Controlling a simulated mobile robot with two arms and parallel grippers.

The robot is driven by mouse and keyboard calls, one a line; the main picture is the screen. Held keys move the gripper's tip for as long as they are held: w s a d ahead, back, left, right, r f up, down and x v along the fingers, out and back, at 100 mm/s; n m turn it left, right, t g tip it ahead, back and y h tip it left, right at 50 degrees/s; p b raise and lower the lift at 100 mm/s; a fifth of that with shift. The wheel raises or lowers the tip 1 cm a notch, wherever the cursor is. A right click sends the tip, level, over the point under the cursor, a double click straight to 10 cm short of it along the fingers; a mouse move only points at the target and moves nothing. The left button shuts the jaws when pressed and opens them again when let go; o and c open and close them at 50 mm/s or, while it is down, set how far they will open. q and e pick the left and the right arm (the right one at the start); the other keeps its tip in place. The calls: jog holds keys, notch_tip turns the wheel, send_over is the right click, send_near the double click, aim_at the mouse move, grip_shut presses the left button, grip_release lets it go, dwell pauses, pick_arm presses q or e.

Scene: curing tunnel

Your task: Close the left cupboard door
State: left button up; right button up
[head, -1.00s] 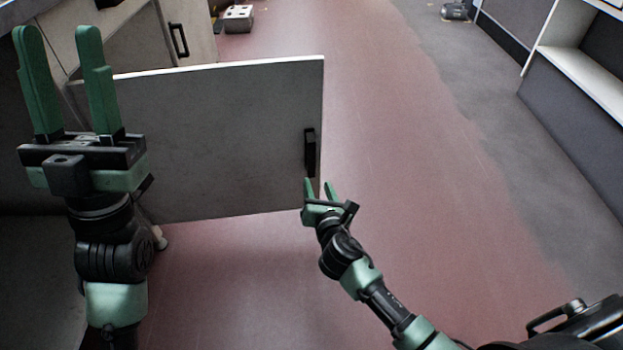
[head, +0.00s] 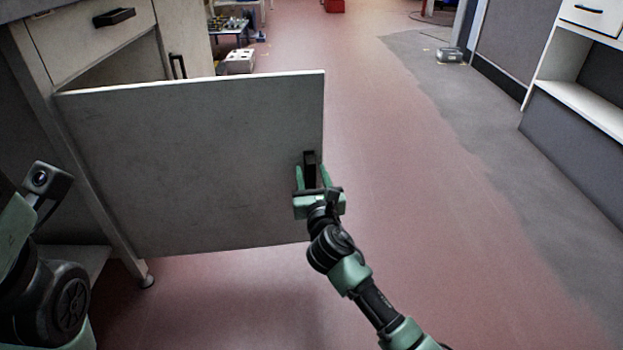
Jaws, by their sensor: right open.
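The left cupboard door (head: 190,165) is a grey panel that stands swung open from the cupboard (head: 85,38) at the left. Its black handle (head: 309,168) sits near the door's free right edge. My right gripper (head: 312,177) is open, with one green finger on each side of the handle's lower part. I cannot tell whether the fingers touch it. Of my left arm only links show at the lower left, and its gripper fingers are out of the picture.
A white box (head: 239,61) lies on the floor beyond.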

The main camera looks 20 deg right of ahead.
grip_shut()
dwell(1.5)
